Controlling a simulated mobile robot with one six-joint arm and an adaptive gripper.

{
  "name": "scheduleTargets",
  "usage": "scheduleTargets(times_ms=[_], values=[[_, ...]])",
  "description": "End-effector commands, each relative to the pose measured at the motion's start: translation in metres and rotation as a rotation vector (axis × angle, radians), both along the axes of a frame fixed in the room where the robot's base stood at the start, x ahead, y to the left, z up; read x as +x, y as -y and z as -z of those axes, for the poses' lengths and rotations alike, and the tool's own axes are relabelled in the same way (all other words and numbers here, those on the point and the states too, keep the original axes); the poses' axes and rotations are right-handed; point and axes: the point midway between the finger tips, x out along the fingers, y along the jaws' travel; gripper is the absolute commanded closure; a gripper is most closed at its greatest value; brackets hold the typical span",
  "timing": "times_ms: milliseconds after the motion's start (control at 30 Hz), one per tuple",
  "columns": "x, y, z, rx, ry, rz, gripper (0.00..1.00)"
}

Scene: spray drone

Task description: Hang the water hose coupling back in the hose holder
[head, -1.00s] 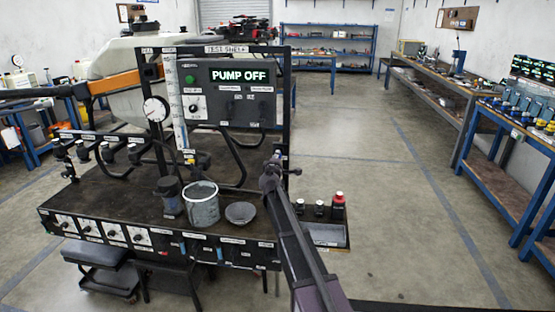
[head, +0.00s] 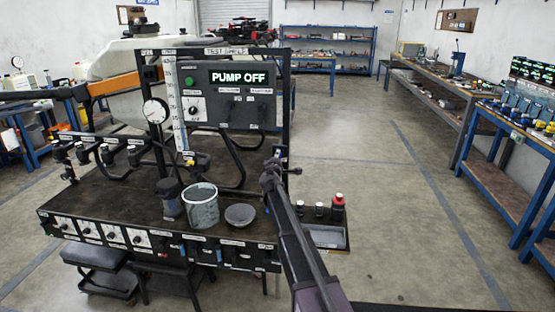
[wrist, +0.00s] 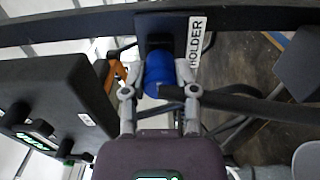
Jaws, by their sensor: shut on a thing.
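The water hose coupling is a blue cylinder (wrist: 159,70) in the wrist view. My gripper (wrist: 159,94) is shut on it, with a grey finger on either side. A black hose (wrist: 245,102) runs off to the right from beside the coupling. The hose holder (wrist: 154,24) is a dark plate with a white label reading HOLDER, just beyond the coupling. The coupling overlaps the plate in the picture; I cannot tell whether it is seated or only in front. In the head view my gripper (head: 272,174) is by the right post of the test bench, and the coupling is too small to make out.
The test bench (head: 125,190) carries a control box (head: 228,92) reading PUMP OFF, a grey bucket (head: 201,208) and a shallow bowl (head: 240,214). A small side tray (head: 328,238) with bottles sits right of my arm. The floor further right is open.

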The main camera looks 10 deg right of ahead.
Motion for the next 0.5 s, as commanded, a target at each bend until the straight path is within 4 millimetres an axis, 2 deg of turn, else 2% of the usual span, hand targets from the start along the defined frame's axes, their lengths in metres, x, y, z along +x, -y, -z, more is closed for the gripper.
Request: scheduleTargets(times_ms=[500], values=[[0.0082, 0.0026, -0.0001, 0.0, 0.0, 0.0, 1.0]])
